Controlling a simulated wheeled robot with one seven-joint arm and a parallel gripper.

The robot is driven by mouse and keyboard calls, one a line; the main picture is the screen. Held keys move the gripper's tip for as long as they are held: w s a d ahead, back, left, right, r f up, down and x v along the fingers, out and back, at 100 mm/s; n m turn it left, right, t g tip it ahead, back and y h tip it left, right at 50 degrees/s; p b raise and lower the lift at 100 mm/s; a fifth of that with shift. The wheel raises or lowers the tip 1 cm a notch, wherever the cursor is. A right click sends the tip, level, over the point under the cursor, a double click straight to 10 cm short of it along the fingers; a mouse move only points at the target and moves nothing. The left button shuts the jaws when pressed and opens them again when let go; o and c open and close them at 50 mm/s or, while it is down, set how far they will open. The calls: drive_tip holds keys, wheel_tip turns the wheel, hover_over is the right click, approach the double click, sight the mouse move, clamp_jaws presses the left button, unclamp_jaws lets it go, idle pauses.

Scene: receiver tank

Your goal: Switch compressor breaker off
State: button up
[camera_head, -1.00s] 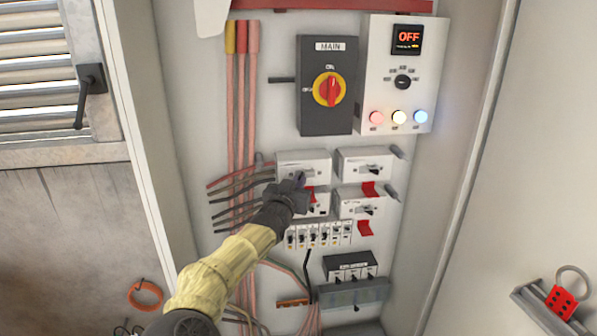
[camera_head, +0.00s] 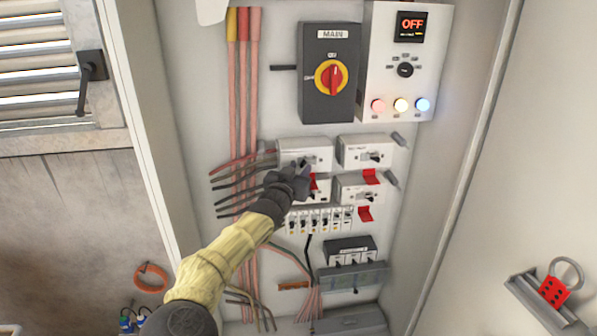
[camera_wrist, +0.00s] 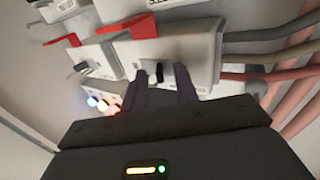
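The labels are too blurred to identify the compressor breaker.
The upper right breaker (camera_head: 365,150) and lower right breaker (camera_head: 360,188) are close beside. Small breakers (camera_head: 320,221) sit below. The black MAIN switch (camera_head: 328,75) and a control box (camera_head: 405,65) reading OFF are above. Cables (camera_head: 243,180) run at left.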

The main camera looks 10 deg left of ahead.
drive_tip(key=b+v, duration=0.4)
drive_tip(key=v, duration=1.3)
drive_tip(key=shift+s+b, duration=0.2)
drive_tip(key=shift+b, duration=0.1)
